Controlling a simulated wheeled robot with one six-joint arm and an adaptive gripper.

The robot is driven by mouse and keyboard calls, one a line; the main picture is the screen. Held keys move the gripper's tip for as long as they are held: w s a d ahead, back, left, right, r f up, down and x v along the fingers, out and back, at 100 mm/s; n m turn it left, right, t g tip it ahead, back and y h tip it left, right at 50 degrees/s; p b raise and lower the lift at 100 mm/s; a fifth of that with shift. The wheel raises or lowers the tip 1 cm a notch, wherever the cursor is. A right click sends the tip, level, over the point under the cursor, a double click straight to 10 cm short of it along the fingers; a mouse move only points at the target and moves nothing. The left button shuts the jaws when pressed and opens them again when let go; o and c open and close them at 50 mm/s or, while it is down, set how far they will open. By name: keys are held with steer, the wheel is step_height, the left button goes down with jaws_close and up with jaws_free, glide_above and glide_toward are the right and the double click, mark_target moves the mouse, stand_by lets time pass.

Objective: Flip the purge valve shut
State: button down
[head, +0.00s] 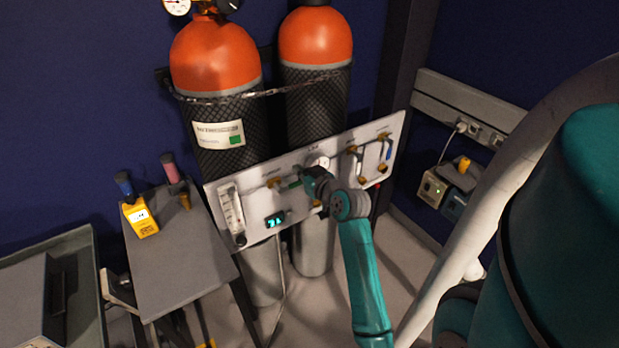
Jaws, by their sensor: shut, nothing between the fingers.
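A white valve panel (256,203) stands tilted in front of two gas cylinders. It carries several brass valves, and their labels are too small to read, so I cannot tell which one is the purge valve. A brass valve (275,183) with a green part beside it sits left of the middle. Another brass valve (351,150) and a valve with a blue lever (388,153) sit at the right. My gripper (302,174) is shut and empty at the middle of the panel, close to the green part; I cannot tell whether they touch. My wrist hides part of the panel there.
Two orange-topped cylinders (215,58) (316,38) stand behind the panel, held by a chain. A flow meter (231,212), a green display (275,219) and a round gauge (319,162) are on the panel. A grey table (180,265) with yellow handheld devices stands left.

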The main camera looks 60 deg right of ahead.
mark_target(300, 181)
steer(key=shift+w+f, duration=0.15)
steer(key=shift+f, duration=1.9)
